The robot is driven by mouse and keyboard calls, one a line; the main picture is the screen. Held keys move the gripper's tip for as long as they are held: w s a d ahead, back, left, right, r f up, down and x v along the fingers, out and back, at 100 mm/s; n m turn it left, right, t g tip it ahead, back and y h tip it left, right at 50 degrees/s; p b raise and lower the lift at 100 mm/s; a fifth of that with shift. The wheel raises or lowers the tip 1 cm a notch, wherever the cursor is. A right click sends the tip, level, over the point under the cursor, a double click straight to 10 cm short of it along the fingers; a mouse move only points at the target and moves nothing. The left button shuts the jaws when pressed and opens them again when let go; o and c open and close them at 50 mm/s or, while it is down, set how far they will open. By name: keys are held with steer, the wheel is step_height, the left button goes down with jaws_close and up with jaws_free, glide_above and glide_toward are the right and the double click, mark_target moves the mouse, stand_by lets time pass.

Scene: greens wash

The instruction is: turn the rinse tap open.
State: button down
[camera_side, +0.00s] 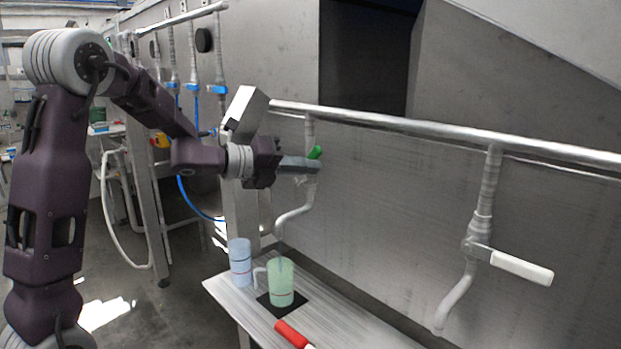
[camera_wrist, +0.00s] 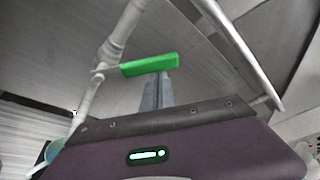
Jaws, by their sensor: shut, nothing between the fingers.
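A tap with a green handle (camera_side: 315,153) hangs from the metal pipe on the wall. Its curved spout (camera_side: 291,218) ends above a green jug (camera_side: 281,286), and a thin bluish streak shows between spout and jug. My gripper (camera_side: 317,165) is shut and empty, with its fingertips at the green handle. In the wrist view the green handle (camera_wrist: 150,65) lies across the tips of my closed fingers (camera_wrist: 157,90); I cannot tell whether they touch. A second tap with a white handle (camera_side: 522,268) hangs farther right, clear of my gripper.
The green jug stands on a black pad (camera_side: 264,301) on a narrow bench (camera_side: 345,313). A clear bluish cup (camera_side: 240,263) stands left of it, and a red-handled tool (camera_side: 291,334) lies in front. The horizontal pipe (camera_side: 400,125) runs along the wall above both taps.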

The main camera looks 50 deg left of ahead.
steer(key=a+r+n, duration=0.1)
steer(key=a+n+h, duration=0.1)
steer(key=n, duration=0.1)
steer(key=shift+a+r+t, duration=0.15)
steer(key=shift+r+t, duration=0.25)
steer(key=shift+a+r+n+t+h, duration=0.2)
steer(key=shift+a+r+n, duration=0.1)
steer(key=shift+a+n, duration=0.4)
steer(key=shift+a+r+n+t+h, duration=0.2)
steer(key=shift+a+r+n, duration=0.1)
steer(key=shift+a+n, duration=0.35)
steer(key=shift+a, duration=0.2)
